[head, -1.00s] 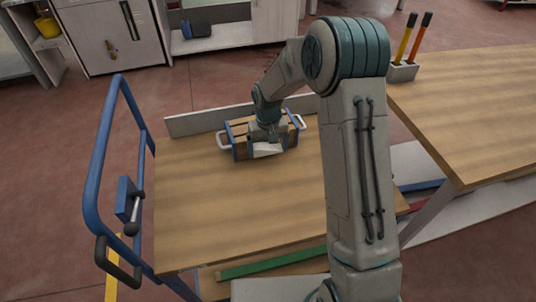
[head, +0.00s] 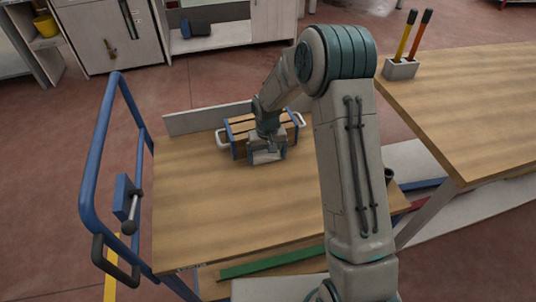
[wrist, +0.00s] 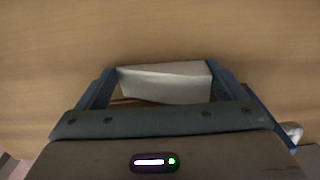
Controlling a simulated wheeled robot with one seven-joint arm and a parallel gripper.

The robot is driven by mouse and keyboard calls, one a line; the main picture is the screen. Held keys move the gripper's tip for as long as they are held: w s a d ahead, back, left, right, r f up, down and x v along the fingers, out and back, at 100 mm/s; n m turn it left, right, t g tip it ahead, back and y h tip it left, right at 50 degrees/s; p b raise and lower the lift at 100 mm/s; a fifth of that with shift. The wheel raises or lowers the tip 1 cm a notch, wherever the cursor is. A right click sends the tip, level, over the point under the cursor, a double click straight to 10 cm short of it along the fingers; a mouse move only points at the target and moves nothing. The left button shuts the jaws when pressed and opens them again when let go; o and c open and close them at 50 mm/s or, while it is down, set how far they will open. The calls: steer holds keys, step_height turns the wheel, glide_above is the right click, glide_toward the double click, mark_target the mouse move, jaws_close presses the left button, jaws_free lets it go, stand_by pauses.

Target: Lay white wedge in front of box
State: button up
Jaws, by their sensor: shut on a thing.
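The white wedge (head: 267,157) is between the fingers of my gripper (head: 268,152), close in front of the box on the camera's side. It also shows in the wrist view (wrist: 165,82), its pale slanted face spanning between the fingers. My gripper points down and is shut on it. The box (head: 239,124) has wooden slats, blue end frames and white handles. It stands on the cart's wooden top, and my gripper hides part of its front. I cannot tell whether the wedge touches the tabletop.
The wooden cart top (head: 225,215) is clear in front of the wedge. A low grey board (head: 205,119) edges its back, and a blue rail (head: 97,155) rises at left. A second wooden table (head: 470,110) at right carries a holder (head: 400,69) with two handled tools.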

mark_target(268, 157)
steer(key=o, duration=0.8)
steer(key=shift+r, duration=0.1)
step_height(268, 157, up, 13)
steer(key=s+d+r+m+t, duration=0.1)
steer(key=s+d+r, duration=0.5)
steer(key=s+r, duration=0.45)
steer(key=shift+m+t, duration=0.7)
steer(key=shift+t, duration=0.2)
steer(key=s+d, duration=0.1)
steer(key=s, duration=0.4)
steer(key=s+d, duration=0.2)
steer(key=s, duration=0.3)
steer(key=s+d+r+p, duration=0.1)
steer(key=s+d, duration=0.1)
steer(key=s, duration=0.3)
steer(key=shift+s+d, duration=0.2)
steer(key=shift+s, duration=0.15)
